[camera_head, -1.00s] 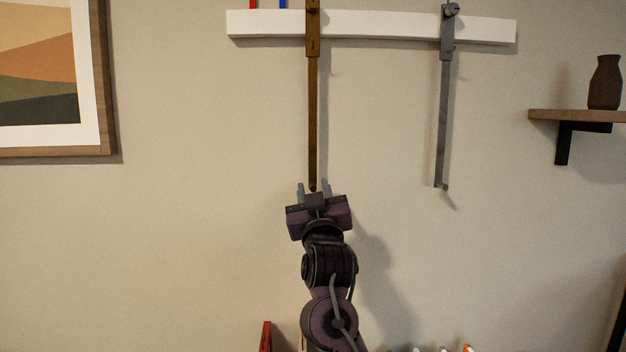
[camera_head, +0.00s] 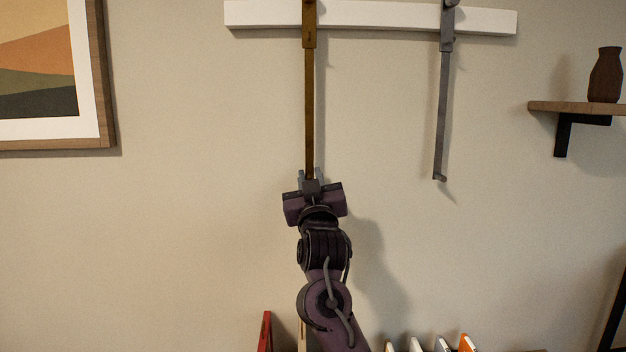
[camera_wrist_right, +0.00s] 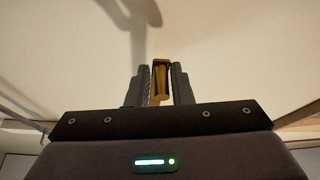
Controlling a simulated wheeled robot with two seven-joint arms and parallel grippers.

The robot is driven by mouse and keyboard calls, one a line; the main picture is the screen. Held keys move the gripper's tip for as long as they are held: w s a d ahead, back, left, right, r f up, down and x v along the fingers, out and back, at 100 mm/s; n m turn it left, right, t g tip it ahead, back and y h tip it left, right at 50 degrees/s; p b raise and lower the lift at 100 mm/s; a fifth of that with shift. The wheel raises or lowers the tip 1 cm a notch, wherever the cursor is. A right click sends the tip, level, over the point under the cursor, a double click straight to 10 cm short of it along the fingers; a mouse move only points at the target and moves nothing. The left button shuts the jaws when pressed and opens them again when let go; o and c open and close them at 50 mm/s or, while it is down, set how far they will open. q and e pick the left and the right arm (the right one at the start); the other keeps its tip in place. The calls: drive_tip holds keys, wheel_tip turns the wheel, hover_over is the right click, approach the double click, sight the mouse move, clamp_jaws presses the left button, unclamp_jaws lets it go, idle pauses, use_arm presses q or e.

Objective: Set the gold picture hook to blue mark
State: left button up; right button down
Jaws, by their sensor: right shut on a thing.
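The gold picture hook (camera_head: 309,110) hangs from the white rail (camera_head: 385,16) as a long thin strip. My right gripper (camera_head: 309,175) is at its lower end and shut on it. In the right wrist view the gold end (camera_wrist_right: 160,80) sits between the two dark fingers (camera_wrist_right: 160,85). My left gripper is not in view.
A grey hook (camera_head: 440,115) hangs from the same rail to the right. A framed picture (camera_head: 104,100) is at the left. A shelf (camera_head: 575,107) with a brown vase (camera_head: 605,75) is at the right. Several book-like items (camera_head: 440,345) show along the bottom edge. The wall between is clear.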

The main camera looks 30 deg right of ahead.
drive_tip(key=w+a, duration=0.2)
drive_tip(key=a, duration=0.1)
drive_tip(key=w+a, duration=0.1)
drive_tip(key=a, duration=0.1)
drive_tip(key=shift+p, duration=0.35)
drive_tip(key=shift+f, duration=0.1)
drive_tip(key=c, duration=1.5)
unclamp_jaws()
drive_tip(key=shift+o, duration=0.2)
drive_tip(key=shift+s, duration=0.1)
drive_tip(key=b+v, duration=0.3)
drive_tip(key=v, duration=0.4)
drive_tip(key=shift+s+a+b, duration=0.2)
drive_tip(key=shift+s+b, duration=0.05)
drive_tip(key=shift+b, duration=0.1)
